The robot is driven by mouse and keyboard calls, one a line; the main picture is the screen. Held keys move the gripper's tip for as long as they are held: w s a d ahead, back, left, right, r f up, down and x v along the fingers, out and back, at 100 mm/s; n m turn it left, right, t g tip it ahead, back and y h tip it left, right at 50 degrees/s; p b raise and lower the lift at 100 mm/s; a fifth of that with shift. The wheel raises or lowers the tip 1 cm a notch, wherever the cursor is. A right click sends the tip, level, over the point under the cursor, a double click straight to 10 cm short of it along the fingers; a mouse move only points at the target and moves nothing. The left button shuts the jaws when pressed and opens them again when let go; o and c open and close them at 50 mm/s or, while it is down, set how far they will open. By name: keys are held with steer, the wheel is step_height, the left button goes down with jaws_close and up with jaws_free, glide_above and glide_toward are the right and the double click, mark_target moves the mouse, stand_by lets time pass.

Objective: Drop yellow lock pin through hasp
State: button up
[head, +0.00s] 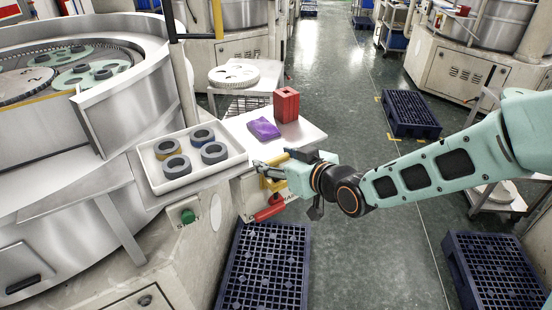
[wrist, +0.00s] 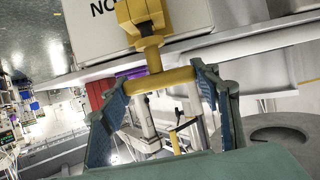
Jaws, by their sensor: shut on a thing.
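My gripper (head: 264,168) is beside the machine's front, just past the corner of the white shelf. In the wrist view my gripper (wrist: 161,82) is shut on the yellow crossbar of the lock pin (wrist: 158,79), with one finger at each end. A short yellow stem runs from the bar to a larger yellow block (wrist: 142,14) in front of a white plate with black letters. I cannot tell whether that block belongs to the pin or the hasp. In the head view yellow parts (head: 273,184) show under my gripper, above a red handle (head: 269,213). I cannot make out the hasp's opening.
A white tray (head: 152,181) with several grey rings stands left of my gripper. A purple cloth (head: 264,128) and a red block (head: 286,105) lie on the shelf behind. Dark pallets (head: 262,270) are on the floor below. The aisle to the right is mostly free.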

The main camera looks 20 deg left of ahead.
steer(key=shift+f+b, duration=0.6)
steer(key=shift+f, duration=0.2)
steer(key=o, duration=1.3)
steer(key=shift+d, duration=0.1)
steer(key=shift+v, duration=3.15)
steer(key=shift+s+d+r, duration=0.3)
steer(key=shift+d, duration=0.05)
